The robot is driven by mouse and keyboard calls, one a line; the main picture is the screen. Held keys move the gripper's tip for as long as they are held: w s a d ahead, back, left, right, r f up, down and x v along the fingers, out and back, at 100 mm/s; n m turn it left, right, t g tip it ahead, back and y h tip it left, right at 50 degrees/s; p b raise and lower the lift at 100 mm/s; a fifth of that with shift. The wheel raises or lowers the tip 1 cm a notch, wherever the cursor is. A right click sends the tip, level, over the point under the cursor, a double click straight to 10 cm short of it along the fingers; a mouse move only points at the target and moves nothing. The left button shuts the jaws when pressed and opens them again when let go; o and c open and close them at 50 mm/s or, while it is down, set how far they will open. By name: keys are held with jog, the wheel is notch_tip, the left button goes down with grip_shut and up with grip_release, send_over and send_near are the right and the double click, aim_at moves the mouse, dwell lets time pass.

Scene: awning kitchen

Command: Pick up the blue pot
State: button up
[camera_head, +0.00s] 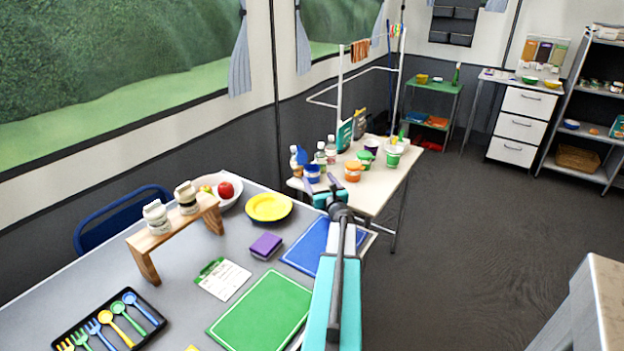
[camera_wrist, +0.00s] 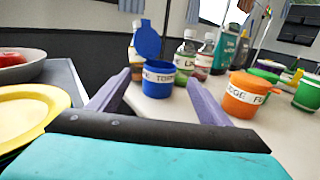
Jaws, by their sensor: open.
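The blue pot (camera_wrist: 158,82) stands upright on the white table, with its blue lid (camera_wrist: 148,40) raised open and a white label on its front. It also shows small in the head view (camera_head: 312,174), left of the orange pot. My gripper (camera_wrist: 150,92) is open and empty. In the wrist view its two purple fingers point toward the blue pot, one on each side in the picture, with the pot farther off beyond or near the tips. In the head view my gripper (camera_head: 325,184) is at the near edge of the white table, close to the pot.
An orange pot (camera_wrist: 245,95) stands close on the right, with green pots (camera_wrist: 308,93) beyond. Bottles (camera_wrist: 187,52) stand behind the blue pot. The near grey table holds a yellow plate (camera_head: 268,207), a fruit bowl (camera_head: 232,203) and a green mat (camera_head: 262,312). Open floor lies to the right.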

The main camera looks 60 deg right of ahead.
aim_at(315, 173)
jog(key=shift+p+x, duration=0.9)
jog(key=shift+x, duration=1.7)
jog(key=c, duration=1.2)
jog(key=shift+r, duration=0.15)
notch_tip(315, 173, up, 28)
jog(key=shift+f+p, duration=0.1)
jog(key=shift+p, duration=0.7)
